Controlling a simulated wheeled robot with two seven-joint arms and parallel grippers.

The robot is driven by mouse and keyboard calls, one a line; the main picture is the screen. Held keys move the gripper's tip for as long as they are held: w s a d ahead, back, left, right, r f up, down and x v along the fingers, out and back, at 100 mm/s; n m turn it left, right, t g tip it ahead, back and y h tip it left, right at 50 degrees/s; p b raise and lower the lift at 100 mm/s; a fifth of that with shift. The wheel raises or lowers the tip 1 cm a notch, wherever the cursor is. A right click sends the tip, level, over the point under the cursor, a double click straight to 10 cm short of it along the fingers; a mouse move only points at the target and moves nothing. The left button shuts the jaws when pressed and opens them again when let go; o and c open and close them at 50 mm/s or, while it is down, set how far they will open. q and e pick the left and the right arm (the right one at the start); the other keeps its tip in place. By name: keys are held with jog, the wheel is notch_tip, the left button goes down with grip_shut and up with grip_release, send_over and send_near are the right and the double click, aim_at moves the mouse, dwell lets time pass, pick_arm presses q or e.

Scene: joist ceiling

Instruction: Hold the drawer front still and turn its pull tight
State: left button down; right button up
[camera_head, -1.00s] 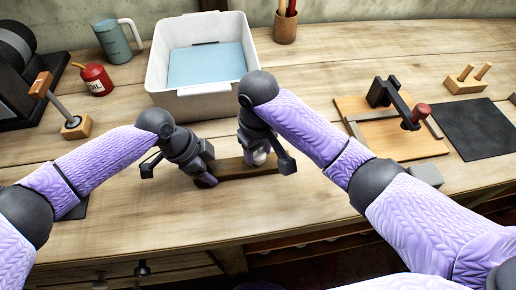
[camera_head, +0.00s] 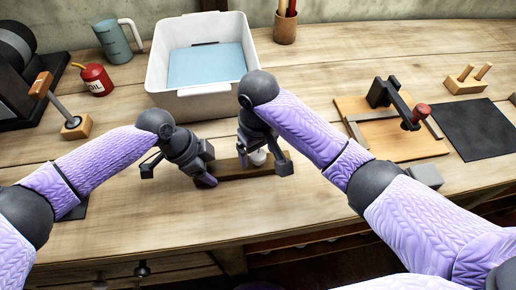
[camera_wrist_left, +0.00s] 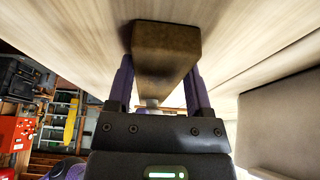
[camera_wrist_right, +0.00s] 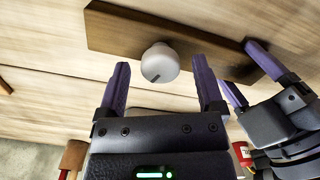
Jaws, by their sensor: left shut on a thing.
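The drawer front, a dark brown wooden bar (camera_head: 236,171), lies on the bench; it also shows in the left wrist view (camera_wrist_left: 165,42) and the right wrist view (camera_wrist_right: 118,28). My left gripper (camera_head: 208,181) is shut on its left end, with one finger on each side. The pull, a pale round knob (camera_head: 258,157) with a dark mark, sits on the bar; it shows clearly in the right wrist view (camera_wrist_right: 159,62). My right gripper (camera_head: 264,161) is open, its fingertips apart from the knob on either side. How tightly the knob sits is not visible.
A white bin (camera_head: 200,100) with a blue bottom stands behind the bar. A wooden board with a dark clamp (camera_head: 400,140) is at right, with a grey block (camera_head: 426,175) near it. A red oil can (camera_head: 96,80) is at left. The bench's front edge is close.

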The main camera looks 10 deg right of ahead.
aim_at(258, 154)
notch_tip(258, 154, up, 12)
dwell(0.4)
pick_arm(q)
grip_release()
jog(key=shift+r, duration=0.1)
